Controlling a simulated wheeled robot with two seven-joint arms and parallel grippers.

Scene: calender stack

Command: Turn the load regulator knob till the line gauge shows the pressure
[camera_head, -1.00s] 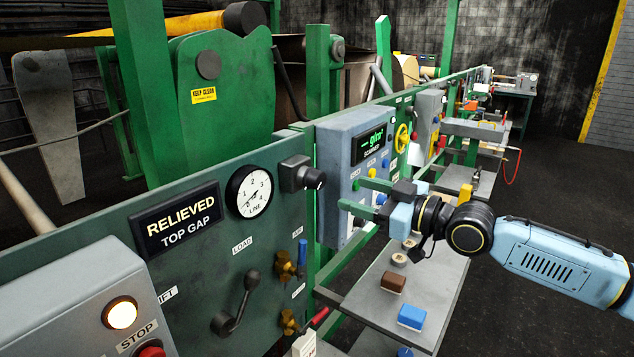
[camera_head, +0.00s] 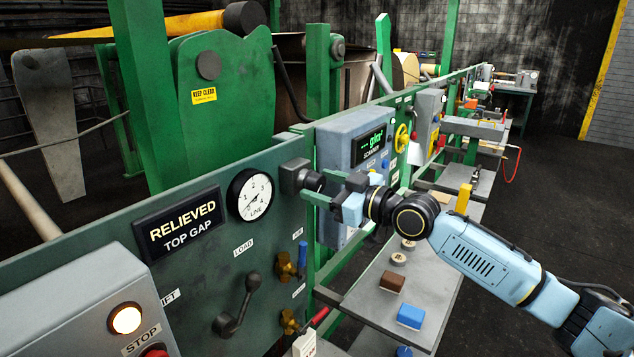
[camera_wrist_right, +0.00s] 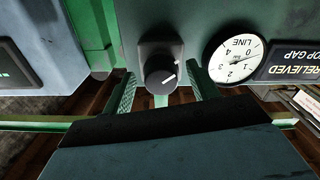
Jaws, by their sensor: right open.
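The load regulator knob (camera_head: 313,181) is a black round knob on a dark grey block on the green panel. It also shows in the right wrist view (camera_wrist_right: 162,70), with a white mark on its face. My right gripper (camera_head: 316,187) is at the knob. In the wrist view its open green fingers (camera_wrist_right: 164,84) lie on either side of the knob, with a gap on each side. The white line gauge (camera_head: 250,195) is left of the knob. It shows upside down in the wrist view (camera_wrist_right: 237,58); its exact reading is too small to tell. My left gripper is out of view.
A grey scanner box (camera_head: 352,150) stands just right of the knob. The RELIEVED / TOP GAP sign (camera_head: 181,222), a load lever (camera_head: 238,304) and a brass valve (camera_head: 287,267) are on the panel. A grey shelf (camera_head: 370,308) below holds a brown and a blue block.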

